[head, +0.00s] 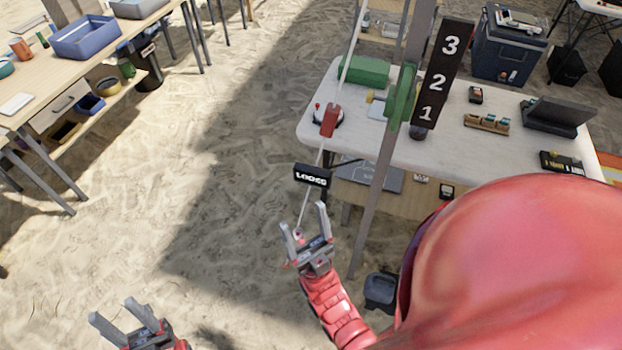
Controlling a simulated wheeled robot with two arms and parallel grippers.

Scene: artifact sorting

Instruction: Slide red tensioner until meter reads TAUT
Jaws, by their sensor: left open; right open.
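The red tensioner (329,121) sits on a pale slanted rope (353,50), in front of the white table's left end. Lower on the rope hangs a small black meter (312,176) with white letters that look like LOOSE. My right gripper (303,217) is open below the meter. The rope's lower end shows between its fingers, but I cannot tell whether they touch it. The tensioner is well above this gripper in the picture. My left gripper (114,311) is open and empty over sand at the bottom left.
A grey post (376,190) with a green piece (401,98) stands right of the rope. A black sign (442,75) reads 3, 2, 1. The white table (460,150) holds several small items. A wooden table (125,35) with bins stands upper left. Open sand lies between.

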